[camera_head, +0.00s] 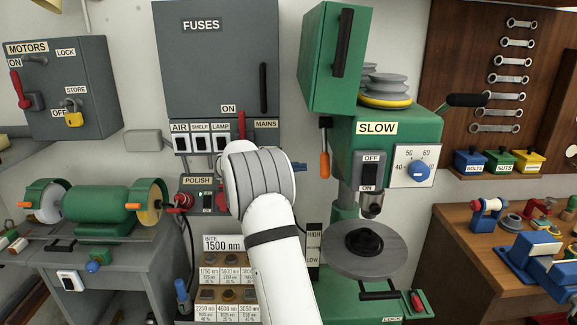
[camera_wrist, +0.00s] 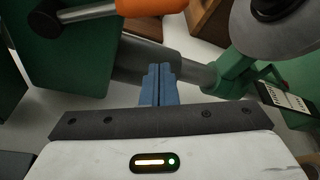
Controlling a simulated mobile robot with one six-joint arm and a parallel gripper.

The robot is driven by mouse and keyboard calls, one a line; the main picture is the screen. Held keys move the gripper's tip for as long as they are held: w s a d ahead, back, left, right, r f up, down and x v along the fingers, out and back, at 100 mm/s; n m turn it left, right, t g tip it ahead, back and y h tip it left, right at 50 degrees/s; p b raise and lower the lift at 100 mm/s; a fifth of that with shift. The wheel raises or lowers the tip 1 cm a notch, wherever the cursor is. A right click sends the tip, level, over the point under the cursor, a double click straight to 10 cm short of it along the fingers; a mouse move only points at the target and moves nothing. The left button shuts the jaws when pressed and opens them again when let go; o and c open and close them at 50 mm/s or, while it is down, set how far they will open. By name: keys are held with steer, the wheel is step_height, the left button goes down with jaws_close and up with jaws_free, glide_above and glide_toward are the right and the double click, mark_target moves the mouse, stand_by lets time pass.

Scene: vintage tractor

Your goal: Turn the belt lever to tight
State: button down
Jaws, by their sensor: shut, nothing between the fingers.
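An orange-handled lever (camera_head: 325,160) hangs from a black pivot on the left side of the green drill press head (camera_head: 345,150). No "belt" or "tight" label is readable; I take it to be the belt lever. In the wrist view its orange grip (camera_wrist: 150,6), stem (camera_wrist: 90,13) and black pivot (camera_wrist: 44,18) cross the top edge, with the grip partly cut off. My gripper (camera_wrist: 160,72) is shut and empty, its blue fingertips together and apart from the grip.
The drill press column (camera_head: 345,208) and round table (camera_head: 365,250) stand below the lever. A green pulley cover (camera_head: 328,60) stands open above. A grey fuse cabinet (camera_head: 215,65) and switches are behind my arm. A bench grinder (camera_head: 100,207) is at left.

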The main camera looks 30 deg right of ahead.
mark_target(325, 147)
steer(key=s+d+p, duration=0.1)
steer(key=s, duration=0.1)
steer(key=s+d+r+p, duration=0.1)
steer(key=s+d+p, duration=0.1)
steer(key=shift+s+d, duration=0.15)
steer(key=shift+d, duration=0.15)
steer(key=shift+s+a, duration=0.15)
steer(key=shift+a, duration=0.05)
steer(key=shift+s, duration=0.1)
